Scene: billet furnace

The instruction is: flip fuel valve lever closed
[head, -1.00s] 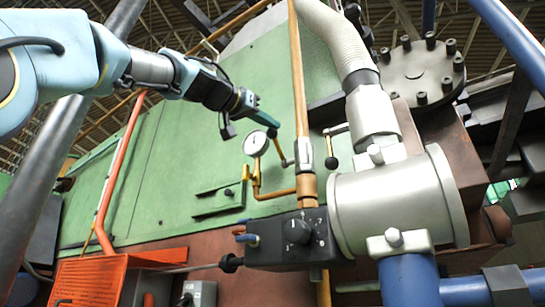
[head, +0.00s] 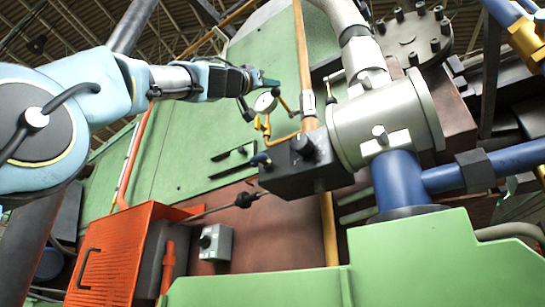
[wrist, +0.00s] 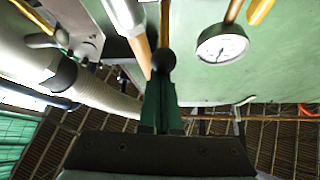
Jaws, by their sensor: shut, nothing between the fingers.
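A yellow lever (head: 285,104) stands beside the silver fitting (head: 308,104) on the copper pipe, right of the pressure gauge (head: 265,102). In the wrist view a black ball knob (wrist: 164,60) is directly ahead of my fingertips and looks like this lever's end. My gripper (head: 274,83) is at the upper end of the lever. Its green fingers, also in the wrist view (wrist: 160,95), are closed together and hold nothing. I cannot tell whether they touch the knob. A second lever with a black knob (head: 331,97) hangs farther right.
The gauge (wrist: 222,43) is close beside my fingers. A large silver cylinder (head: 375,120), blue pipes (head: 400,180) and a black control box (head: 305,165) crowd the right. An orange box (head: 120,250) stands lower left, and a green block (head: 430,265) fills the lower right foreground.

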